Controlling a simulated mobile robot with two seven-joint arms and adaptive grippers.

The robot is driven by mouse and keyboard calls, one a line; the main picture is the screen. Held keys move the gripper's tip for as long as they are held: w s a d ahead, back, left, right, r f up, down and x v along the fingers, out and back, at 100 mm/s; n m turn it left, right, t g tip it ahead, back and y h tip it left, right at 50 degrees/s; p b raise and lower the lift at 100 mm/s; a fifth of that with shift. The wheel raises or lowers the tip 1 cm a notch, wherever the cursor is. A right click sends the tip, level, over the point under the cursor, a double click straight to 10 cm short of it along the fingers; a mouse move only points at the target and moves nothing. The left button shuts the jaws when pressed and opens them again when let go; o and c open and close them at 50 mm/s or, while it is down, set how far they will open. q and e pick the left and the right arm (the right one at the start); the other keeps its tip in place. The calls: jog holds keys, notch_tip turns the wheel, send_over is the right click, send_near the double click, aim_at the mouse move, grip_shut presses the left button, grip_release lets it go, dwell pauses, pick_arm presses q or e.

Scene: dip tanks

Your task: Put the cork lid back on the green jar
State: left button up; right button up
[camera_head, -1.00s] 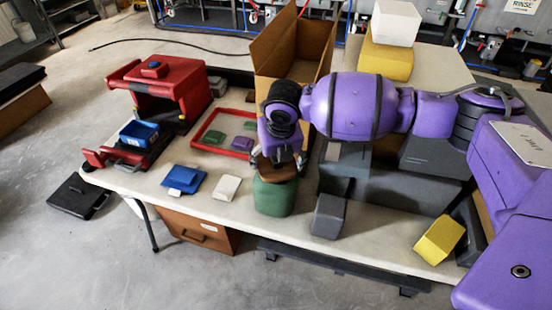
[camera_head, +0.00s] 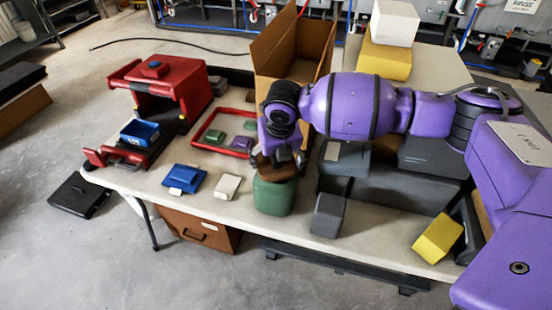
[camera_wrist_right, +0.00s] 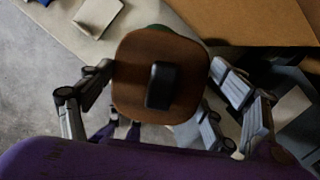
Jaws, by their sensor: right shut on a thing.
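The green jar (camera_head: 273,196) stands upright near the front edge of the table. The brown cork lid (camera_head: 276,172) is at the jar's mouth, below my right gripper (camera_head: 279,158). In the right wrist view the lid (camera_wrist_right: 140,88) is seen from above, with a black knob (camera_wrist_right: 160,86) on top. The fingers of my right gripper are on both sides of the lid, and it is shut on it. A bit of green jar shows past the lid's far edge. I cannot tell whether the lid rests fully on the rim. My left gripper is out of view.
A grey block (camera_head: 328,215) stands close right of the jar, with larger grey boxes (camera_head: 385,185) behind. A white block (camera_head: 227,187) and a blue piece (camera_head: 184,179) lie left. An open cardboard box (camera_head: 298,60) and a red tray (camera_head: 198,137) are behind.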

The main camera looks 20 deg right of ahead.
dwell(0.3)
jog(key=o, duration=1.1)
jog(key=shift+r+p, duration=1.45)
jog(key=shift+r, duration=2.1)
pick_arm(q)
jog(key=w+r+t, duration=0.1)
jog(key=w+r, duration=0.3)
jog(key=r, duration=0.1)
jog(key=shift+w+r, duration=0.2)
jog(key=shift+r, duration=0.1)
pick_arm(e)
grip_shut()
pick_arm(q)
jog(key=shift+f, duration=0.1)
pick_arm(e)
jog(key=shift+f, duration=0.15)
